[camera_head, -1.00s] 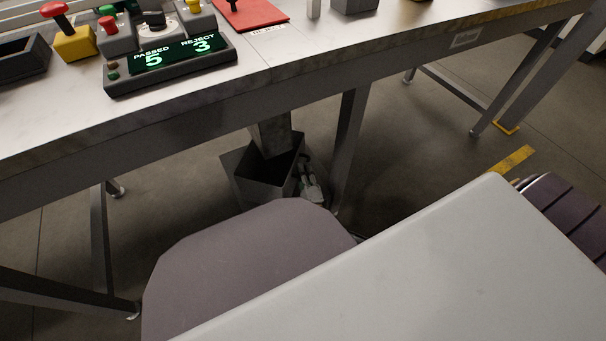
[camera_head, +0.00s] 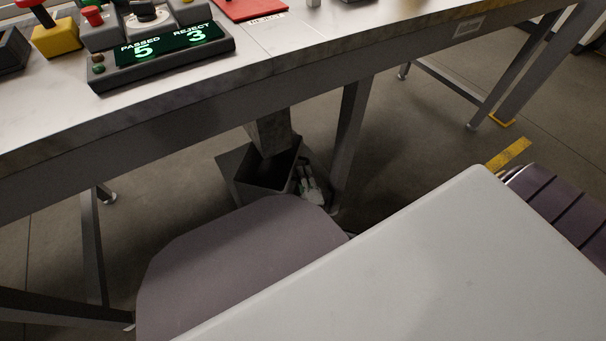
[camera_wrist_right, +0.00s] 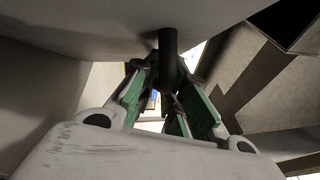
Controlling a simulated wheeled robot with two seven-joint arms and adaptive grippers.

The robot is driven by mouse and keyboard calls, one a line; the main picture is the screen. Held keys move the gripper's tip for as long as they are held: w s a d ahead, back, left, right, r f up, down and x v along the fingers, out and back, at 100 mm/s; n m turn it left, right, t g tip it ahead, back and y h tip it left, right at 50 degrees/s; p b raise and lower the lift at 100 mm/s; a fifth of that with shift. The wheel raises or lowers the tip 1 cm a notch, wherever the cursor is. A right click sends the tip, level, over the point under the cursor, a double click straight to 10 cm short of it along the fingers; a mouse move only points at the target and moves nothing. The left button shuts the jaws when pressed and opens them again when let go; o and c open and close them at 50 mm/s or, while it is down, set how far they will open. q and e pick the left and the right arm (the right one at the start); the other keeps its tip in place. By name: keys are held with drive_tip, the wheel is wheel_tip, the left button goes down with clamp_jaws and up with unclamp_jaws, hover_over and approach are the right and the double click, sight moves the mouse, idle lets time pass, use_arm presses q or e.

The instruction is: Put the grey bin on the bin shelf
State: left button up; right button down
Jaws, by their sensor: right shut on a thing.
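The grey bin (camera_head: 246,190) stands upright under the workbench, open at the top, below the lower end of a grey chute. The grey seat-like shape in front hides its lower front. My right gripper (camera_head: 312,190) is at the bin's right side, small and partly hidden in the head view. In the right wrist view, the green-padded fingers of my right gripper (camera_wrist_right: 166,98) close around a dark round bar (camera_wrist_right: 168,55), which looks like the bin's handle. Whether the bin touches the floor is hidden. My left gripper is not in view. I cannot make out the bin shelf.
The workbench (camera_head: 290,62) crosses above the bin, with a bench leg (camera_head: 350,130) just right of my gripper. The chute (camera_head: 270,135) hangs over the bin. A counter panel (camera_head: 132,68) reads PASSED 5, REJECT 3. Open floor lies to the right, with a yellow marking (camera_head: 508,154).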

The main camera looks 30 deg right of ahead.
drive_tip(key=c, duration=1.9)
unclamp_jaws()
drive_tip(key=o, duration=0.4)
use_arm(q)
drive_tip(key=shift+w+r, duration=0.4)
use_arm(e)
drive_tip(key=shift+o, duration=0.2)
